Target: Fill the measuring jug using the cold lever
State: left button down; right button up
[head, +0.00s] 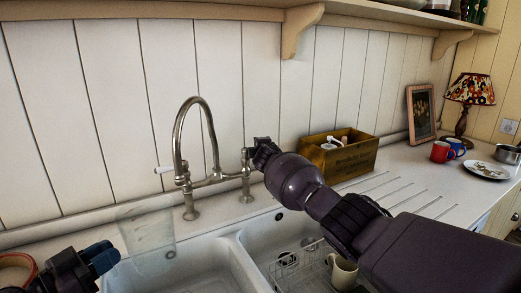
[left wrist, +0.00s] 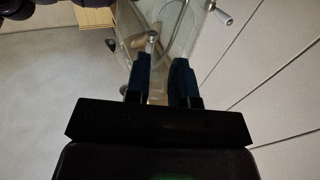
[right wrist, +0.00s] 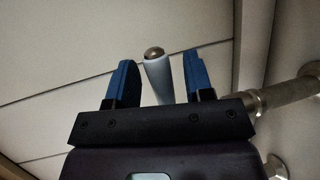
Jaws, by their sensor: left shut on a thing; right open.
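The clear measuring jug (head: 147,238) is held upright over the left sink basin. My left gripper (head: 104,256) is shut on it, and its handle shows between the fingers in the left wrist view (left wrist: 160,82). The brass tap (head: 190,108) stands behind the sink, its spout end just above and right of the jug's rim. No water stream is visible. My right gripper (head: 257,150) is at the tap's right side. In the right wrist view the pale cold lever (right wrist: 157,80) lies between its open fingers, with a gap on each side. The white left lever (head: 163,170) is free.
The right basin (head: 262,248) holds a rack and a cream mug (head: 343,272). A wooden crate (head: 340,158) stands behind the draining grooves. Red mug (head: 441,152), plate (head: 486,170) and lamp (head: 469,92) are farther right. My right arm spans the draining side.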

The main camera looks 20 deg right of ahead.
grip_shut()
jog(key=shift+s+h, duration=0.15)
jog(key=shift+h, duration=0.15)
jog(key=shift+s+a+m+g+h, duration=0.1)
jog(key=shift+s+m+g+h, duration=0.4)
jog(key=shift+m+h, duration=0.55)
jog(key=shift+s+m+g+h, duration=0.45)
jog(key=shift+m+g+h, duration=0.2)
jog(key=shift+m+h, duration=0.4)
jog(key=shift+s+a+m+g+h, duration=0.1)
jog(key=shift+s+m+g+h, duration=0.4)
jog(key=shift+m+h, duration=0.5)
grip_release()
jog(key=v, duration=1.2)
jog(key=shift+w, duration=0.15)
